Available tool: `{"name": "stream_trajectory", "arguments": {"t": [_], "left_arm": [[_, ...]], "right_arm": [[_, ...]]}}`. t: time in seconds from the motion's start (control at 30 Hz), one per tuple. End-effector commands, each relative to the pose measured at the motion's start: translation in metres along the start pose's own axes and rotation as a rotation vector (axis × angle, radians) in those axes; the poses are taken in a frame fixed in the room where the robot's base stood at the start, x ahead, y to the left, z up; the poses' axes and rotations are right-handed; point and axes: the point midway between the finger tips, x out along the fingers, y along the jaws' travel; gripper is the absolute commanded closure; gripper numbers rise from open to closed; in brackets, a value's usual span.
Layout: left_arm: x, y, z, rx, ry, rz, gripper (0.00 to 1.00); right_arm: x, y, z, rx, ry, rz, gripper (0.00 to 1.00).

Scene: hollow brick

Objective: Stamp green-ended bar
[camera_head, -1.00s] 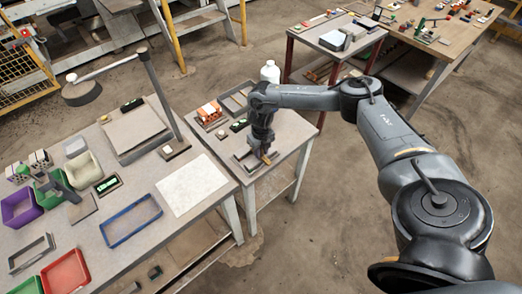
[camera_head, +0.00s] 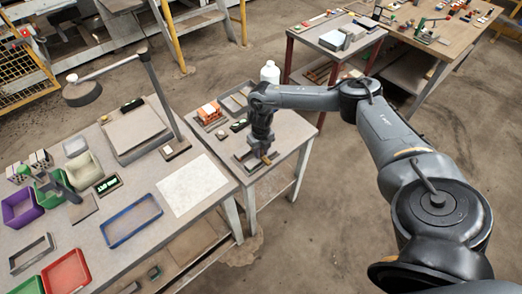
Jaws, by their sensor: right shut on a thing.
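My right gripper (camera_head: 265,158) points down over a shallow grey tray (camera_head: 243,164) at the front of the small side table. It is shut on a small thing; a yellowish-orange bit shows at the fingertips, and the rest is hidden. I cannot tell whether the thing touches the tray. A green-topped piece (camera_head: 24,171) stands at the left of the big table beside several grey bars (camera_head: 41,158); I cannot tell whether it is a green-ended bar. My left gripper is not in view.
Orange bricks (camera_head: 209,112) sit in a tray behind my gripper, with a white bottle (camera_head: 270,72) further back. The big table holds a purple bin (camera_head: 21,208), a red tray (camera_head: 65,274), a blue tray (camera_head: 131,220), a white sheet (camera_head: 192,186) and a lamp (camera_head: 82,92).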

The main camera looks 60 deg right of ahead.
Motion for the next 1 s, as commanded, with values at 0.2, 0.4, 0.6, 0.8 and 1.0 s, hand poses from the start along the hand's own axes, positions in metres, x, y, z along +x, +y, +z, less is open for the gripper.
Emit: {"name": "stream_trajectory", "arguments": {"t": [0.2, 0.4, 0.6, 0.8, 1.0], "left_arm": [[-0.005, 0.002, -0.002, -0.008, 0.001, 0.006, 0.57], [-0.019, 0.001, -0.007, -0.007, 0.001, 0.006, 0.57], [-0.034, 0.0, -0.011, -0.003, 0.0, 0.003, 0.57], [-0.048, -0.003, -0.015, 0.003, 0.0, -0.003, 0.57], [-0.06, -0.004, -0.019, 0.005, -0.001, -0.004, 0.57]], "right_arm": [[-0.005, -0.001, 0.0, 0.001, 0.0, -0.003, 0.92], [-0.021, -0.001, 0.0, 0.001, 0.0, -0.001, 0.92], [-0.037, -0.001, 0.0, 0.001, 0.0, -0.001, 0.92], [-0.053, 0.0, 0.0, 0.001, 0.0, 0.0, 0.92], [-0.067, 0.0, 0.0, 0.001, 0.0, 0.0, 0.92]]}}
